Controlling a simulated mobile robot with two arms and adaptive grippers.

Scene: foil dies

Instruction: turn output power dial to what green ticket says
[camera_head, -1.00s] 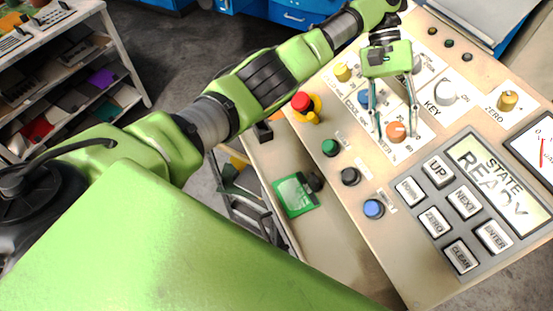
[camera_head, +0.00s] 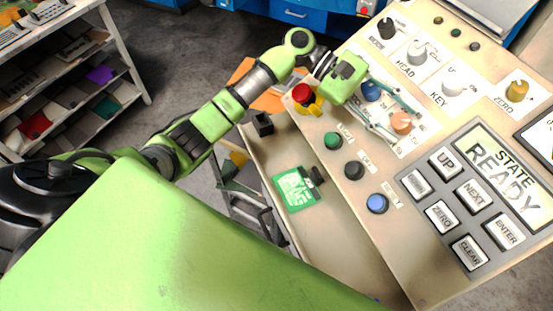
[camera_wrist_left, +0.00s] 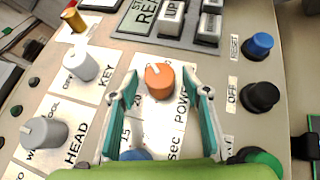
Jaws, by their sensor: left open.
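The orange dial (camera_head: 402,122) stands on the sloped control panel. In the left wrist view the orange dial (camera_wrist_left: 160,82) has a white pointer mark, and part of the word POWER shows beside it. My left gripper (camera_head: 408,128) is open, with one finger on either side of the orange dial. In the wrist view the left gripper (camera_wrist_left: 160,74) shows gaps between both fingertips and the dial. The green ticket (camera_head: 296,188) lies on the lower ledge left of the panel. Its white writing is too small to read. My right gripper is not in view.
A blue dial (camera_head: 371,90) sits between the gripper's palm and the orange dial. A red mushroom button (camera_head: 302,93) is left of the gripper. Green (camera_head: 333,140), black (camera_head: 354,170) and blue (camera_head: 377,203) buttons line the near edge. The keypad display (camera_head: 490,165) reads STATE READY.

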